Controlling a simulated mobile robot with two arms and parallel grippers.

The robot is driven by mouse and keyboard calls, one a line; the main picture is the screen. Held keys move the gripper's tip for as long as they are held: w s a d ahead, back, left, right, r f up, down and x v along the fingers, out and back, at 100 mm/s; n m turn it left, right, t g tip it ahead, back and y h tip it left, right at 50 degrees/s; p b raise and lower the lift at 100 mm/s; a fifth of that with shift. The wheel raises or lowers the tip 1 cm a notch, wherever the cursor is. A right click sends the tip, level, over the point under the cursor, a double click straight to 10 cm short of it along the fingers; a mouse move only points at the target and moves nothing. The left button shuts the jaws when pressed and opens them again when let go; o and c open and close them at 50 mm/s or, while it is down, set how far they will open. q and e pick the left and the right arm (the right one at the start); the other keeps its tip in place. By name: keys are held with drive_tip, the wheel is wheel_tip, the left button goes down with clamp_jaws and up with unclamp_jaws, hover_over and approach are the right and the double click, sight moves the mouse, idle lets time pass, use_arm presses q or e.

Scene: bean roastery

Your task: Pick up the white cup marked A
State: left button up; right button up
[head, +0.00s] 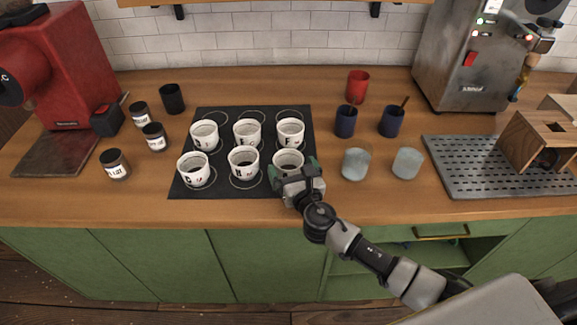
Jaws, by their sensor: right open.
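Six white cups stand in two rows on a black mat (221,190). The front right cup (289,156) is partly behind my right gripper (292,172), and its mark is hidden, so I cannot tell if it is the one marked A. My right gripper is open, with its fingertips at the left and right sides of that cup; contact is unclear. The front left cup (194,171) and front middle cup (243,162) have dark letters. The back row holds the back left cup (204,136), the back middle cup (247,133) and the back right cup (290,132). My left gripper is out of view.
Two pale glasses (356,165) stand right of the mat, with dark blue cups (346,121) and a red cup (358,85) behind. Labelled jars (115,165) stand to the left. A perforated metal tray (460,170) lies at the right. The counter's front strip is clear.

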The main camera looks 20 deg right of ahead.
drive_tip(key=shift+w, duration=1.25)
drive_tip(key=c, duration=0.9)
drive_tip(key=shift+r, duration=0.1)
